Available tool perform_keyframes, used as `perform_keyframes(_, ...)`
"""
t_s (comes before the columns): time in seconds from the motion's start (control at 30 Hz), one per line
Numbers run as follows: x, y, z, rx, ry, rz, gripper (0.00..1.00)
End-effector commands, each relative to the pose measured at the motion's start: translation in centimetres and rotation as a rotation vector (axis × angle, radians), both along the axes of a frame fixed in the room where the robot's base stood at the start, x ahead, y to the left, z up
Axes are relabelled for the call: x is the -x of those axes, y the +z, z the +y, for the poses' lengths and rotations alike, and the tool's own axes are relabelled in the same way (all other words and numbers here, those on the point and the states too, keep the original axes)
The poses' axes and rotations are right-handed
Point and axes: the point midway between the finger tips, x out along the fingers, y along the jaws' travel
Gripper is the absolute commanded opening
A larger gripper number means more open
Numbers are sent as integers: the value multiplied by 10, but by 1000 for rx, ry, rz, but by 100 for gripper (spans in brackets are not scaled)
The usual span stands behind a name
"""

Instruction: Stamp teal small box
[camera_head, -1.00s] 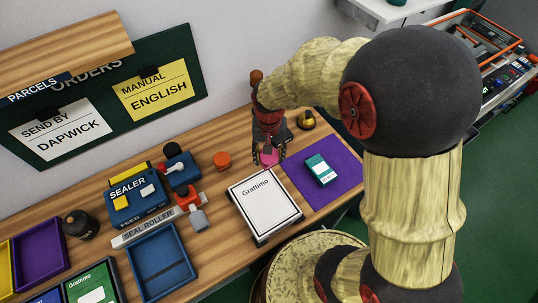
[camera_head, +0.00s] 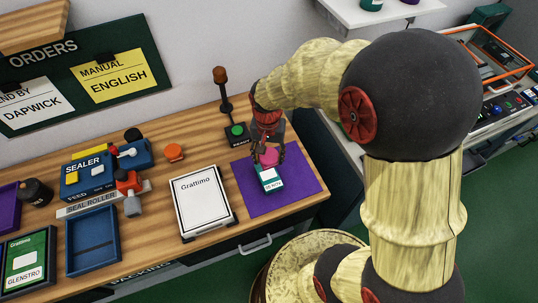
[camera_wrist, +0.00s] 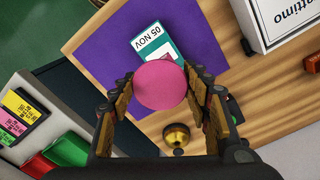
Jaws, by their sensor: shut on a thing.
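The teal small box (camera_head: 269,178) lies flat on the purple mat (camera_head: 298,187), its white label facing up. In the wrist view the box (camera_wrist: 150,40) is partly hidden behind a pink round-topped stamp (camera_wrist: 160,86), and "05 NOV" is readable on its label. My gripper (camera_head: 268,153) is shut on the pink stamp, which also shows in the head view (camera_head: 268,158). The stamp is over the box's far end; I cannot tell whether it touches the box.
A white Grattimo box (camera_head: 203,200) lies left of the mat. A black post with a green button (camera_head: 237,130) stands behind the mat. A brass dome (camera_wrist: 176,136) shows near the gripper. The sealer (camera_head: 88,177) and blue tray (camera_head: 93,240) are farther left.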

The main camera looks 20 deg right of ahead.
Motion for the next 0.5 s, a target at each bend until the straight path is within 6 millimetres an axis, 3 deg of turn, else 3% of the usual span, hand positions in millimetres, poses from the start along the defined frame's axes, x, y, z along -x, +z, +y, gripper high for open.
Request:
perform_keyframes(0.27,0,-11,0,0,-15,1,32)
perform_keyframes(0.5,0,-34,0,0,-15,1,32)
